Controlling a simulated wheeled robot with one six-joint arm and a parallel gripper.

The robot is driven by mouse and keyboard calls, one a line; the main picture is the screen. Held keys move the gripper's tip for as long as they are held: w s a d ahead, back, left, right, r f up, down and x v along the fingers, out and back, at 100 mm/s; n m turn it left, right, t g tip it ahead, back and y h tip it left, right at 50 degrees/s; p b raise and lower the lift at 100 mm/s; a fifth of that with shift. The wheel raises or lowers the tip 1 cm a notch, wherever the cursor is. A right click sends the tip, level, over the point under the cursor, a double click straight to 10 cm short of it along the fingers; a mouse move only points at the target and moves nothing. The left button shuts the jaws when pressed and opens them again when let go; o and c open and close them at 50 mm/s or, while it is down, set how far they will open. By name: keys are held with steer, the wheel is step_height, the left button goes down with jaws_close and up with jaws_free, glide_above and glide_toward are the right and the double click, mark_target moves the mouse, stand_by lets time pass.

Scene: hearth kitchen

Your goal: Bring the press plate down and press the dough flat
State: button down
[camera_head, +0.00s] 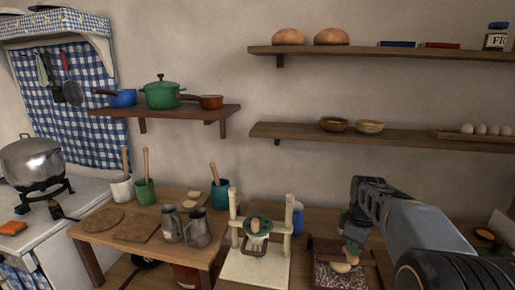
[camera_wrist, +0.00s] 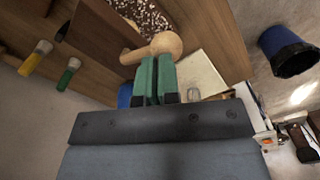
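The press (camera_head: 248,268) stands on the table in the middle of the head view, with a cream base and two upright posts. Its green press plate (camera_head: 262,219) sits between the posts with a pale knob on top. A brown loop shows below the plate; I make out no dough there for sure. The cream base shows partly in the wrist view (camera_wrist: 205,72). My gripper (camera_head: 351,250) is right of the press, apart from it. Its green fingers (camera_wrist: 158,62) are close together at a pale, rounded wooden-looking piece (camera_wrist: 166,43). I cannot tell whether they grip it.
A wooden box with speckled contents (camera_head: 326,275) is below my gripper. A blue container (camera_head: 298,217) stands behind the press's right post. Two grey jugs (camera_head: 197,228) and a board (camera_head: 136,229) are on the table to the left. Shelves (camera_head: 385,136) run along the wall above.

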mark_target(354, 261)
steer(key=shift+s+a+f+b, duration=0.15)
steer(key=shift+s+f+b, duration=0.45)
steer(key=shift+f+b, duration=0.25)
steer(key=shift+s+a+f+b, duration=0.1)
steer(key=shift+s+f+b, duration=0.55)
steer(key=shift+f, duration=0.3)
stand_by(1.9)
steer(key=shift+s+a+f+b, duration=0.1)
steer(key=shift+s+f+b, duration=0.15)
steer(key=shift+f+b, duration=0.4)
steer(key=shift+s+a+f+b, duration=0.1)
steer(key=shift+s+f+b, duration=0.25)
steer(key=shift+f, duration=0.4)
steer(key=shift+s+f+b, duration=0.2)
steer(key=shift+f+b, duration=0.4)
steer(key=shift+f, duration=0.1)
stand_by(2.2)
